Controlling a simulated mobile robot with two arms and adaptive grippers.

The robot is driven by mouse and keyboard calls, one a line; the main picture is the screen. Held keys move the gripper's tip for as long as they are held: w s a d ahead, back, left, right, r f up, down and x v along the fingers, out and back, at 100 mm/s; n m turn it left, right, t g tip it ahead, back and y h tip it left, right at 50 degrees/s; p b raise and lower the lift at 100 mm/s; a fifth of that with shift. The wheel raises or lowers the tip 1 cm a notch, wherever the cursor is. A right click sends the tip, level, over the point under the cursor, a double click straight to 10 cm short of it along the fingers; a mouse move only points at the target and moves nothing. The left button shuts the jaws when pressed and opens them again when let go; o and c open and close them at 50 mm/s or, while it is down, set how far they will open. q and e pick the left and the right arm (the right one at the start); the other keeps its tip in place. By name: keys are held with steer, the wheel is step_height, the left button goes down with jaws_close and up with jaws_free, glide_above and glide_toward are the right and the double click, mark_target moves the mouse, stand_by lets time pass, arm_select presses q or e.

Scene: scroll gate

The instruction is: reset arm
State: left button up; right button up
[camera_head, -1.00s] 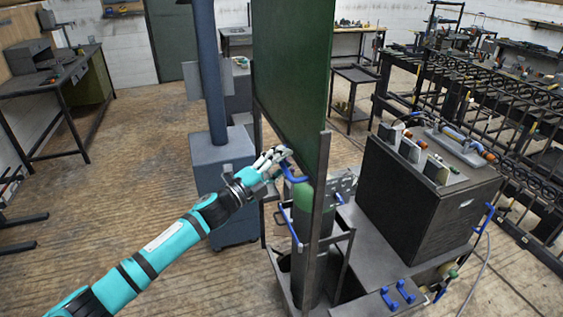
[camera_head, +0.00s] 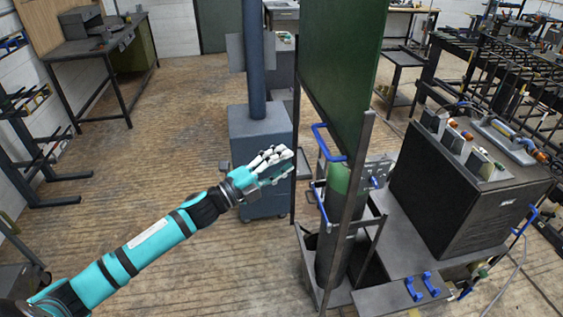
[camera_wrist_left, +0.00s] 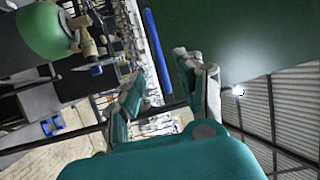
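My left gripper (camera_head: 272,164), teal with pale fingers, is held in mid-air left of the dark cart, with its fingers pointing right. In the left wrist view its fingers (camera_wrist_left: 160,85) are spread apart with nothing held between them. A blue handle (camera_head: 322,141) on the cart's frame is apart from the fingertips, to their right. A blue bar (camera_wrist_left: 156,50) shows beyond the fingers in the left wrist view. My right arm and gripper are not seen.
A tall green panel (camera_head: 341,60) stands above the cart's green-topped cylinder (camera_head: 340,178). A black box unit (camera_head: 460,195) is right of it. A grey pedestal with a post (camera_head: 258,140) stands behind my gripper. The wooden floor (camera_head: 140,200) at left is clear.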

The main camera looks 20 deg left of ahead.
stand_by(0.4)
arm_select(q)
steer(key=s+a+f+n+g+y+b, duration=0.1)
steer(key=a+f+n+y, duration=0.25)
steer(key=f, duration=0.75)
steer(key=s+a+f+n+g+y+b, duration=0.15)
steer(key=f+n, duration=0.25)
steer(key=f, duration=0.7)
steer(key=s+a+f+n+y+b, duration=0.1)
steer(key=a+f+n+y, duration=0.25)
steer(key=f, duration=0.75)
steer(key=s+f+n+g+y+b, duration=0.1)
steer(key=s+f+n+g, duration=0.15)
steer(key=s+f, duration=0.65)
steer(key=s+f+n+g+y+b, duration=0.1)
steer(key=s+f+n+g+b, duration=0.3)
steer(key=f, duration=0.8)
steer(key=s+d+f+n+g, duration=0.1)
steer(key=s+d+f+g, duration=0.1)
steer(key=s+f, duration=0.4)
steer(key=s+d+f+n+g, duration=0.1)
steer(key=s+f, duration=0.5)
steer(key=s, duration=1.1)
steer(key=s+d+f+n+g, duration=0.2)
steer(key=s+d+f, duration=0.3)
steer(key=s, duration=0.6)
steer(key=shift+s+d+f+g+b, duration=0.25)
steer(key=shift+f+g+b, duration=0.1)
steer(key=shift+f+g, duration=0.6)
